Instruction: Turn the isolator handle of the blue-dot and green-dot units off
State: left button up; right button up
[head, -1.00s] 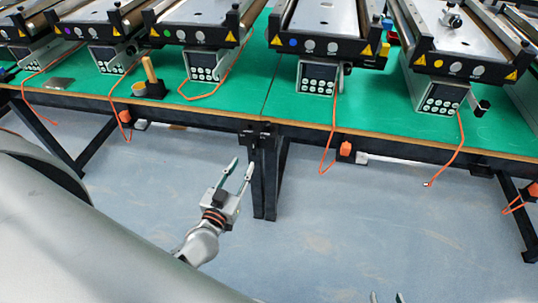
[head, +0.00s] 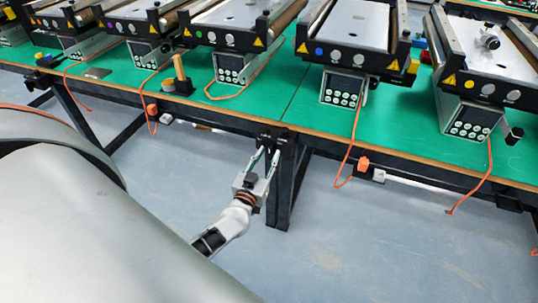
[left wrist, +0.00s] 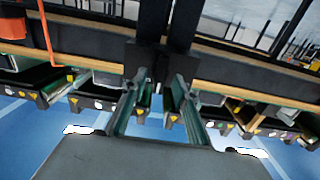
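The blue-dot unit (head: 340,57) stands on the green bench right of centre in the head view, its blue dot at the left of its black front bar. The green-dot unit (head: 222,40) stands to its left. Each has a keypad box below; a small dark knob (head: 373,83) shows right of the blue-dot unit's box, but I cannot tell handle positions. My left gripper (head: 266,152) is below the bench edge by the black leg, fingers apart and empty. In the left wrist view the open fingers (left wrist: 158,100) point at a dark post. My right gripper is out of view.
The green bench (head: 300,105) has a wooden front edge. Orange cables (head: 352,145) hang over it. A wooden-handled item (head: 181,73) stands between units at left. A yellow-dot unit (head: 480,88) is at right. The floor in front is clear.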

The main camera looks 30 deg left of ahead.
pick_arm(q)
jog(key=shift+w+a, duration=0.15)
jog(key=shift+w, duration=0.35)
jog(key=shift+c, duration=0.3)
grip_shut()
